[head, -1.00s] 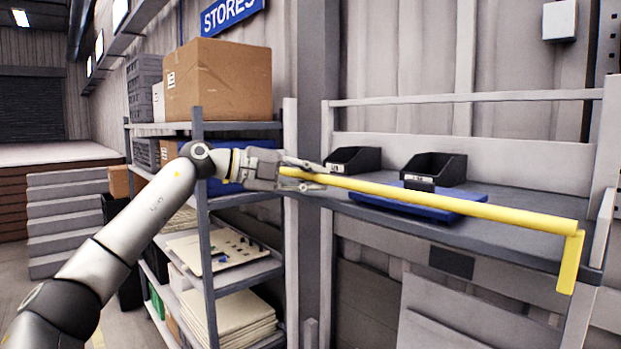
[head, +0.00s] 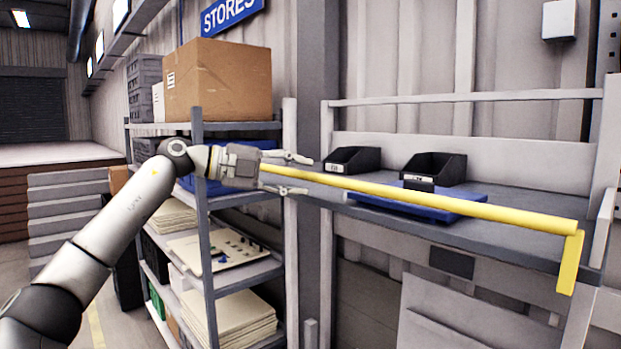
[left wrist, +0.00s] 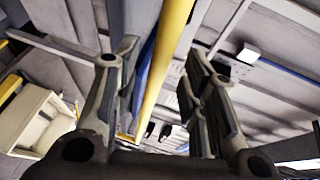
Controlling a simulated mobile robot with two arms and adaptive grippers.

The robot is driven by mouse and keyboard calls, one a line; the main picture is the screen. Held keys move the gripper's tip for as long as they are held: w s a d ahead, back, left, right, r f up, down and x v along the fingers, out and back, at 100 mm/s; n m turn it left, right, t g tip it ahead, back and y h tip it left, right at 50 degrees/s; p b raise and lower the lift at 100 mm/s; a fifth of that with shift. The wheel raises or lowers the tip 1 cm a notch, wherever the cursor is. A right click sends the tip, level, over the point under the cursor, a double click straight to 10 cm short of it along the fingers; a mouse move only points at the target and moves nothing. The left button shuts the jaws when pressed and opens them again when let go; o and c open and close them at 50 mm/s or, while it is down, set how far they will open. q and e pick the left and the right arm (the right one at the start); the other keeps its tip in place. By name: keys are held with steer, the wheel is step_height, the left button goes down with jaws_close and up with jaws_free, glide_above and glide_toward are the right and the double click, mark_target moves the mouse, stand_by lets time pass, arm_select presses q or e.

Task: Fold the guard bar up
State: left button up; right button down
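The yellow guard bar (head: 420,196) runs across the front of the grey workbench (head: 540,243), a little above its top edge. Its right end meets a yellow bent end piece (head: 570,265) at the bench's right post. My left gripper (head: 298,174) is open at the bar's left end, one finger above and one below it in the head view. In the left wrist view the bar (left wrist: 166,62) shows between the spread fingers, with gaps visible on both sides. The bar's left tip is hidden by the gripper. My right gripper is not in view.
Two black bins (head: 436,168) and a blue mat (head: 418,203) are on the bench. A shelf rack (head: 200,235) with a cardboard box (head: 218,80) on top stands behind my left arm. A dark upright post (head: 317,100) separates rack and bench.

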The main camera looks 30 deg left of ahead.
arm_select(q)
steer(key=v, duration=0.8)
steer(key=shift+s, duration=0.1)
